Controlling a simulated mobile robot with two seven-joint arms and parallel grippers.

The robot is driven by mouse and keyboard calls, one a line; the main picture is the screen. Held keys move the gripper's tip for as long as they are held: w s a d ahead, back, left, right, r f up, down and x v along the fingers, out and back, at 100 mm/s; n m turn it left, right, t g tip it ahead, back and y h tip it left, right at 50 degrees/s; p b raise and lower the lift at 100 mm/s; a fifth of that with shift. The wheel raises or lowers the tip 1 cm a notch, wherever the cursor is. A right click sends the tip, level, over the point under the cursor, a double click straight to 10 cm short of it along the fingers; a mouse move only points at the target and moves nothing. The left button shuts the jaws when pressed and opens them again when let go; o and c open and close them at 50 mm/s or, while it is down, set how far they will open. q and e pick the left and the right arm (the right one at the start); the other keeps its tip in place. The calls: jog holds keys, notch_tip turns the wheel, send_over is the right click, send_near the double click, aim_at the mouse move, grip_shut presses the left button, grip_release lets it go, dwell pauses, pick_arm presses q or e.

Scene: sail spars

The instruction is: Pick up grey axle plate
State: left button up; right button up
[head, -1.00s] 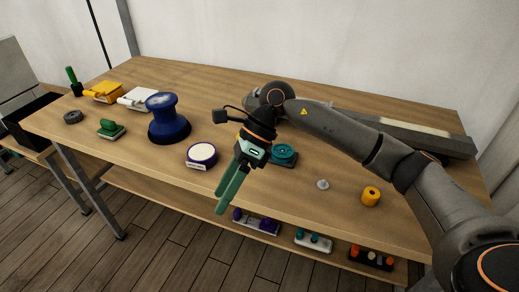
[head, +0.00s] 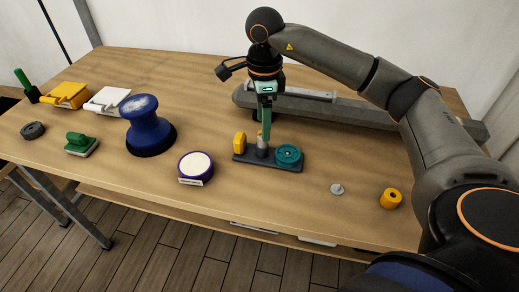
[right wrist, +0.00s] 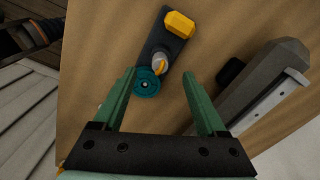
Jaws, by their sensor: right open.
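The grey axle plate (head: 266,164) appears to be the dark flat bar on the table. It carries a yellow block (head: 240,143), a grey metal post (head: 262,152) and a teal wheel (head: 288,154). My right gripper (head: 266,134) points down over the plate at the post. In the right wrist view the plate (right wrist: 152,43) lies beyond the open green fingers (right wrist: 158,76), with the post and teal wheel (right wrist: 146,82) between them in the picture. The fingers look empty; I cannot tell whether they touch anything. My left gripper is not in view.
A purple-rimmed white disc (head: 196,166) and a blue spool (head: 148,125) stand to the left. A small grey disc (head: 337,189) and a yellow cylinder (head: 390,198) are to the right. A long grey beam (head: 345,112) lies behind.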

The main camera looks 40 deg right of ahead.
aim_at(261, 142)
jog(key=f, duration=0.5)
jog(key=f+p, duration=0.1)
jog(key=f, duration=0.1)
jog(key=shift+w+a+f, duration=0.15)
jog(key=shift+w+a, duration=0.05)
jog(key=shift+a, duration=0.05)
grip_shut()
dwell(0.3)
